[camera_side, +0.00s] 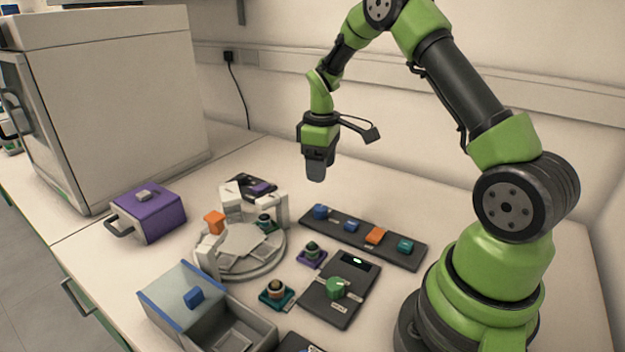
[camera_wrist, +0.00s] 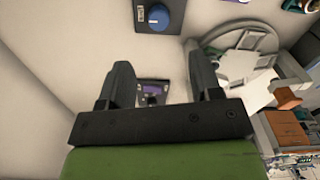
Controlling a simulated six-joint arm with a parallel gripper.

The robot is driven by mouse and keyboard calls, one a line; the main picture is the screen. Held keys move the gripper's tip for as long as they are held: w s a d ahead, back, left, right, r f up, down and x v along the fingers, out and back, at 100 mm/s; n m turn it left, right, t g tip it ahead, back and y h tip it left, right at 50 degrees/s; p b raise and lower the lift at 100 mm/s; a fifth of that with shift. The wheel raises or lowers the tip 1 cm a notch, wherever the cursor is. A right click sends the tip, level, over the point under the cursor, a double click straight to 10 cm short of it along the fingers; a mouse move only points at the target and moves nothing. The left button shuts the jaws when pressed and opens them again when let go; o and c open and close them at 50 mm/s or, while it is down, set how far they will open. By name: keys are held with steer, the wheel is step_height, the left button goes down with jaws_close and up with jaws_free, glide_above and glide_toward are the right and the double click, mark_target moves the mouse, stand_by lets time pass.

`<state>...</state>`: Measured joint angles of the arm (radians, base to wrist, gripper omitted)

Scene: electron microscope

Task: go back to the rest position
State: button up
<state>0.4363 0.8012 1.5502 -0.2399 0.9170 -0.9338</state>
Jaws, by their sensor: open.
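My gripper (camera_side: 316,172) hangs pointing down above the bench, behind the long dark strip and clear of everything below it. In the wrist view my gripper (camera_wrist: 160,82) shows two dark fingers spread apart with nothing between them. A dark plate with a purple part (camera_wrist: 152,90) lies on the bench beyond the gap between the fingers. My arm is raised and bent, reaching left from its base.
A round white stage (camera_side: 240,250) stands mid-bench, with an orange block (camera_side: 214,222) on it. A dark strip (camera_side: 365,238) carries coloured knobs. A purple box (camera_side: 148,212), a lidded grey box (camera_side: 182,292) and a dark panel with a green knob (camera_side: 338,288) stand around. A large cabinet (camera_side: 115,100) is at left.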

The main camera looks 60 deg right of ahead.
steer(key=s+a+r+m+t, duration=0.25)
steer(key=a+r, duration=0.25)
steer(key=r, duration=0.3)
steer(key=s+a+r+m+t, duration=0.1)
steer(key=s+a+r, duration=0.3)
steer(key=a+r, duration=0.3)
steer(key=s+a+r+m+t+y, duration=0.1)
steer(key=s+a+r+t, duration=0.1)
steer(key=s, duration=0.4)
steer(key=s+a+r+m+t+y, duration=0.1)
steer(key=s+a+r+m, duration=0.1)
steer(key=s+a, duration=0.2)
steer(key=shift+s+t, duration=0.35)
steer(key=shift+s, duration=0.75)
steer(key=shift+m, duration=0.25)
